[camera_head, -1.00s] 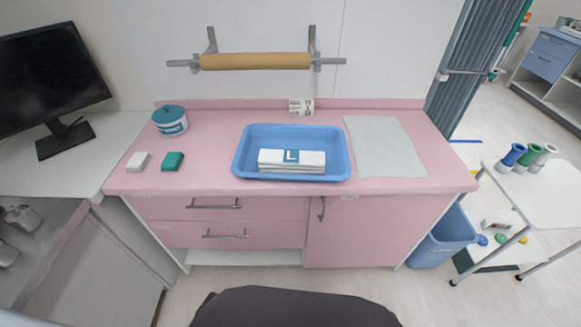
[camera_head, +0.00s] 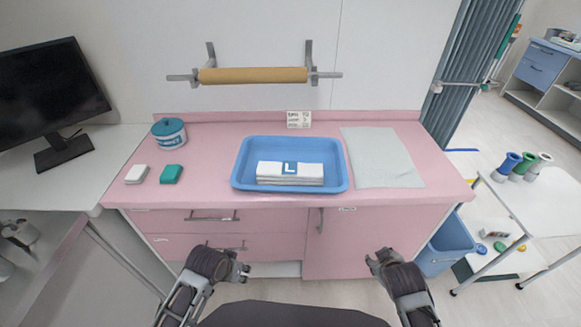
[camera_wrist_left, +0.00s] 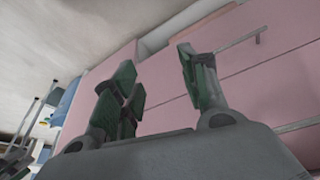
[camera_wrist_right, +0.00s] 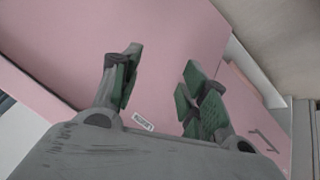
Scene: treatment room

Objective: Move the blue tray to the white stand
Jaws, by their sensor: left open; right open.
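The blue tray (camera_head: 335,180) lies flat on the pink counter (camera_head: 210,145), holding a folded white stack with a blue "L" label (camera_head: 289,172). A white stand (camera_head: 545,208) with a lower shelf is at the right, apart from the counter. My left gripper (camera_head: 243,270) is open and empty, low in front of the drawers; its fingers also show in the left wrist view (camera_wrist_left: 158,88). My right gripper (camera_head: 372,260) is open and empty, low in front of the cabinet door; its fingers also show in the right wrist view (camera_wrist_right: 158,85). Both are apart from the tray.
A white sheet (camera_head: 382,158) lies right of the tray. A teal-lidded tub (camera_head: 169,135), a white block (camera_head: 137,174) and a teal block (camera_head: 171,174) are to its left. Several coloured cylinders (camera_head: 524,165) stand on the white stand. A blue bin (camera_head: 447,245) is below.

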